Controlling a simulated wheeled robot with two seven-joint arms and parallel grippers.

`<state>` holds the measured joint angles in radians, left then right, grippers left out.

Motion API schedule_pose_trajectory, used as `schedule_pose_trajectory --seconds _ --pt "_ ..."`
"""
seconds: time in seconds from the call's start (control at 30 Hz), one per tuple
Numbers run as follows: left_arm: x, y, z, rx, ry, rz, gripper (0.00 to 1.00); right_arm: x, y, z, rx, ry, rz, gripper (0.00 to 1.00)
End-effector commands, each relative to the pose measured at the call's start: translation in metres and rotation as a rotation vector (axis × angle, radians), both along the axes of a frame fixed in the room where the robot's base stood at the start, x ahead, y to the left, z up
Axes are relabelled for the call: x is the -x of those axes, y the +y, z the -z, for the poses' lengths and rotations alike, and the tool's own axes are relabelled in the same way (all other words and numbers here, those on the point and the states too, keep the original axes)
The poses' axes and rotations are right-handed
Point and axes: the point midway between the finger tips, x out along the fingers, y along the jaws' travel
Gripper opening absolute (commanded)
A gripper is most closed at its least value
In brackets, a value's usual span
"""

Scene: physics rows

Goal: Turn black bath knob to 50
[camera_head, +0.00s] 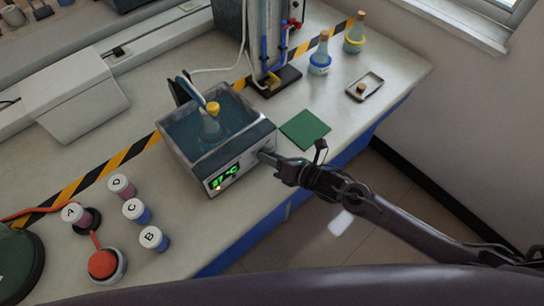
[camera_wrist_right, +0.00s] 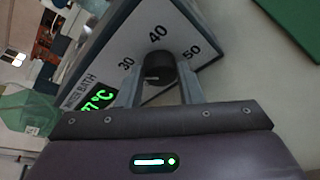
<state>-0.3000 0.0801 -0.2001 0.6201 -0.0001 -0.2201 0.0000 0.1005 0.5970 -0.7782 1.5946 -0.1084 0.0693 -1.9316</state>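The water bath (camera_head: 205,160) is a grey box with a water-filled basin and a green digital display on its front. In the right wrist view its white panel (camera_wrist_right: 190,68) carries the marks 30, 40 and 50 around the black bath knob (camera_wrist_right: 158,68), with 40 just above the knob. I cannot make out a pointer on the knob. My right gripper (camera_head: 268,157) is at the right end of the bath's front. In the right wrist view its fingers (camera_wrist_right: 160,80) lie on both sides of the knob and appear to touch it. My left gripper is out of view.
A flask with a yellow cap (camera_head: 212,112) stands in the bath. A green mat (camera_head: 305,129) lies right of it. Lettered vials, such as B (camera_head: 153,240), and a red button (camera_head: 103,264) are at the left. A small tray (camera_head: 365,87) and bottles stand at the far right.

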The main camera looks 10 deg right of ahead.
Motion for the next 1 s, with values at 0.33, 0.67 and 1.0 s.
schedule_pose_trajectory --seconds 0.33,0.67,1.0 --pt "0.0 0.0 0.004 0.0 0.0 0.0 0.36 0.0 -0.001 0.002 -0.025 0.019 0.001 0.1" --pt "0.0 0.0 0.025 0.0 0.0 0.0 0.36 -0.002 -0.003 0.006 -0.184 0.135 0.0 0.1" --pt "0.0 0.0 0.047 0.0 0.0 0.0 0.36 -0.003 -0.004 0.007 -0.38 0.277 0.001 0.1"
